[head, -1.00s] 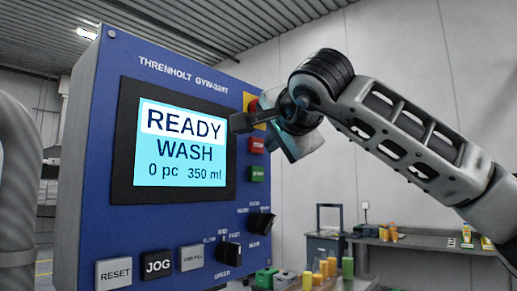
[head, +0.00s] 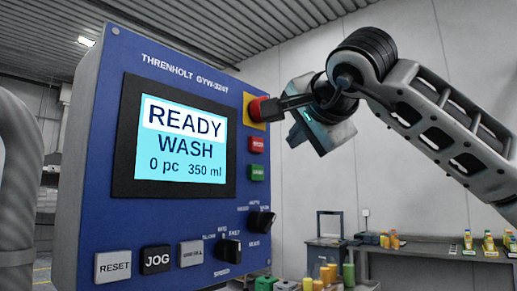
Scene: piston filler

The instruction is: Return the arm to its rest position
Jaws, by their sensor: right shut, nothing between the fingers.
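My right arm comes in from the right, and its gripper (head: 256,110) is shut and empty. The fingertips point left at the red emergency button on its yellow plate at the panel's upper right edge. They overlap the button in the picture; I cannot tell whether they touch it. The blue control panel (head: 180,60) fills the left half. Its screen (head: 185,145) reads READY, WASH, 0 pc, 350 ml. My left gripper does not show.
The panel carries a red button (head: 257,144), a green button (head: 257,172), two black knobs (head: 228,249) and (head: 261,221), and RESET (head: 113,266) and JOG (head: 157,259) buttons. A bench (head: 400,249) with bottles stands behind at right. Open space lies right of the panel.

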